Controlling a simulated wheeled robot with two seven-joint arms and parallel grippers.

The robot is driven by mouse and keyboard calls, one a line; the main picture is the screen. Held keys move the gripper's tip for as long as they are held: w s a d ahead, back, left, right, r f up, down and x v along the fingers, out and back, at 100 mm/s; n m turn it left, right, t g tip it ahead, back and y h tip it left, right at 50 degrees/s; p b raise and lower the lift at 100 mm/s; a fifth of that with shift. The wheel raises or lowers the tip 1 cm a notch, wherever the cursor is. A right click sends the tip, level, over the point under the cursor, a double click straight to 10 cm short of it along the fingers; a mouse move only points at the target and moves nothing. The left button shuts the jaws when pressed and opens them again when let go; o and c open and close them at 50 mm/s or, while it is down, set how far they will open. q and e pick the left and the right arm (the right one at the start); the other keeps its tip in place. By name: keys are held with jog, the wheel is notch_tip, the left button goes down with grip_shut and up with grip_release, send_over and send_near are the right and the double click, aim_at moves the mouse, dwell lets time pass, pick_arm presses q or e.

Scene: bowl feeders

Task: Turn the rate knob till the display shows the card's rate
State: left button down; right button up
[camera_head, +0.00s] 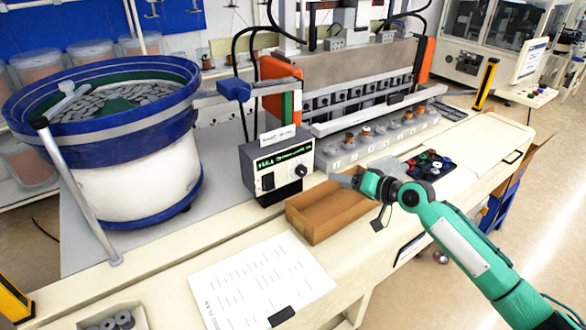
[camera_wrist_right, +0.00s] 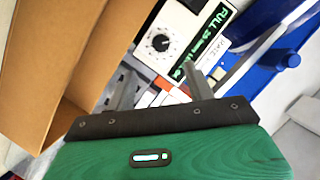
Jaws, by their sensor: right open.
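The feeder controller (camera_head: 276,172) is a dark box with a pale front, standing beside the bowl feeder. Its round dark rate knob (camera_head: 301,171) is at the right of the front face; the knob also shows in the right wrist view (camera_wrist_right: 161,42), with a white pointer mark. Above it is a dark display (camera_head: 285,155) with green characters, too small to read surely. A small white card (camera_head: 278,134) stands on top of the box. My right gripper (camera_head: 338,179) is open and empty, right of the knob and apart from it; its two fingers (camera_wrist_right: 160,86) point toward the controller.
An open cardboard box (camera_head: 322,212) lies below and in front of my right gripper. The blue-rimmed bowl feeder (camera_head: 125,175) stands left of the controller. A printed sheet (camera_head: 262,285) lies on the table front. A dark tray (camera_head: 427,166) of coloured parts is at the right.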

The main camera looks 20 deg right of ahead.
jog(key=p, duration=0.3)
send_near(303, 173)
jog(key=w, duration=0.2)
jog(key=x, duration=0.4)
jog(key=p+x, duration=0.1)
jog(key=shift+a+f, duration=0.3)
jog(key=shift+a, duration=0.3)
jog(key=shift+x, duration=0.8)
pick_arm(q)
jog(key=r, duration=0.1)
jog(key=s+r, duration=0.1)
jog(key=r, duration=0.1)
jog(key=d+r, duration=0.1)
jog(key=shift+s+d+r, duration=0.1)
jog(key=shift+s+r, duration=0.05)
jog(key=shift+r, duration=0.05)
pick_arm(e)
jog(key=shift+f, duration=0.1)
pick_arm(q)
jog(key=shift+s, duration=0.1)
